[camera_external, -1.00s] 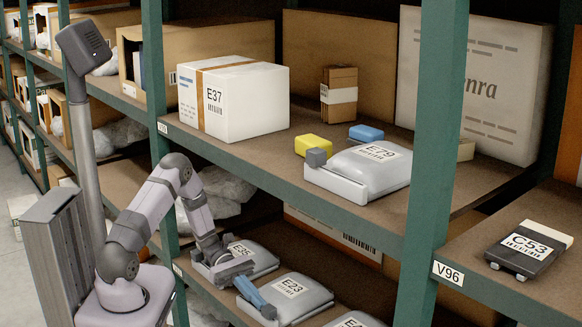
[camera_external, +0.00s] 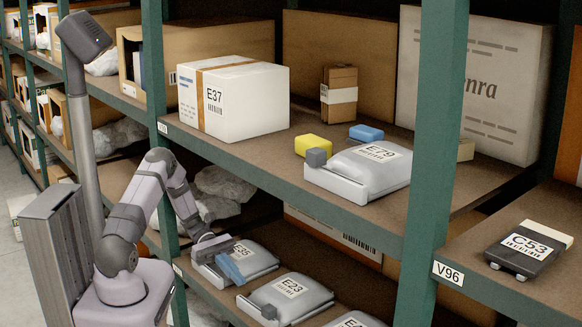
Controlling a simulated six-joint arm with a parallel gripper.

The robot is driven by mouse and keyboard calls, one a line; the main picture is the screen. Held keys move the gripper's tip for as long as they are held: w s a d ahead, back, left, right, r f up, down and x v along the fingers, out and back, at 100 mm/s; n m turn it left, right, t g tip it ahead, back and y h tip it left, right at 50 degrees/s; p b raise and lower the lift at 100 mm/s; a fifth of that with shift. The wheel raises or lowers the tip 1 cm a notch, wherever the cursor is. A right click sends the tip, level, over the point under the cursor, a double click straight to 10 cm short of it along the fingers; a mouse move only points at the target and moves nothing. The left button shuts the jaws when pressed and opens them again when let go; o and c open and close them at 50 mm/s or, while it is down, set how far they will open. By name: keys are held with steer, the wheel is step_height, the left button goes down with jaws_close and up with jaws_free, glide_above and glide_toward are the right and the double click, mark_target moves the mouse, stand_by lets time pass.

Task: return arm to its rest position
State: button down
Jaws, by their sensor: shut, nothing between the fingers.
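My gripper (camera_external: 236,277) hangs at the lower shelf with its blue fingers shut and nothing between them. It is in front of the grey bag labelled E35 (camera_external: 258,259) and hides part of that bag's left side. Whether the fingers touch the bag cannot be told from this view. My arm is bent at the elbow and reaches from its base at the lower left in to the rack.
The grey bag E23 (camera_external: 291,289) lies to the right of my gripper. The green rack post (camera_external: 157,110) stands close to my arm. The upper shelf above holds the white box E37 (camera_external: 240,100) and the bag E79 (camera_external: 365,168).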

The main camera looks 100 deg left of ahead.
steer(key=d+r+m+g+p, duration=0.1)
steer(key=d+r+m+g, duration=0.3)
steer(key=d+m, duration=0.5)
steer(key=d+r+m+g+p, duration=0.1)
steer(key=d+r+m+g, duration=0.35)
steer(key=d, duration=0.75)
steer(key=d+r+m+g+y+p, duration=0.1)
steer(key=d+r+m+y+p, duration=0.1)
steer(key=r+m+y+p, duration=0.1)
steer(key=s+d+r+m+g+y+p, duration=0.1)
steer(key=d+r+m+y+p, duration=0.2)
steer(key=m+y+p, duration=0.3)
steer(key=r+m+y, duration=0.1)
steer(key=m, duration=0.3)
steer(key=shift+s, duration=0.2)
steer(key=shift+m, duration=0.25)
stand_by(0.6)
